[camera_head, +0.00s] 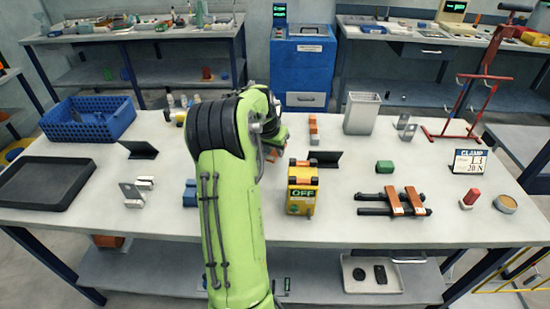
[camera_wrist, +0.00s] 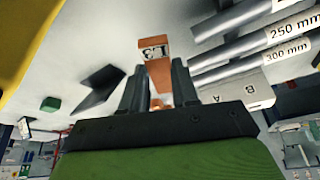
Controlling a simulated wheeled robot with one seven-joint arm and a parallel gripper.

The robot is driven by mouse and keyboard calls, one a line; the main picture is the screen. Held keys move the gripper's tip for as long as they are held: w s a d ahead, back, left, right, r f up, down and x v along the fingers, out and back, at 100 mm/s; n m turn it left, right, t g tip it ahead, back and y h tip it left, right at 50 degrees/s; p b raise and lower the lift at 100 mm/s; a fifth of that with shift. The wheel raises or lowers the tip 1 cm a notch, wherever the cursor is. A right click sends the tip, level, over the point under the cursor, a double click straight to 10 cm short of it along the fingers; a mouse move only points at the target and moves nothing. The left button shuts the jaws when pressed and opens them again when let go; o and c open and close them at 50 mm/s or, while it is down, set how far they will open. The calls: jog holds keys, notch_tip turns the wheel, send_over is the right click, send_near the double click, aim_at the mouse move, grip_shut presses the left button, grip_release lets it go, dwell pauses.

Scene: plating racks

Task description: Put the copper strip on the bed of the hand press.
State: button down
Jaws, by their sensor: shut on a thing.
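My gripper (camera_wrist: 159,68) is shut on a copper strip (camera_wrist: 153,48) marked L3, which sticks out past the fingertips in the wrist view. In the head view my green arm reaches over the table's middle and hides most of the gripper. A bit of orange-brown (camera_head: 271,153) shows beside the arm there. I cannot tell for sure which thing is the hand press, and its bed is not clearly seen. A red stand (camera_head: 479,95) with a T-shaped top stands at the table's right end.
Copper pieces lie across dark rods (camera_head: 378,197) farther right. A small orange block (camera_head: 314,128), grey bin (camera_head: 361,112) and green block (camera_head: 384,167) stand around. A blue crate (camera_head: 88,119) and dark tray (camera_head: 40,183) are left.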

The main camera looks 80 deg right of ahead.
aim_at(275, 154)
notch_tip(275, 154, up, 5)
jog(key=shift+f+p, duration=0.2)
jog(key=shift+p, duration=0.2)
jog(key=shift+r, duration=0.1)
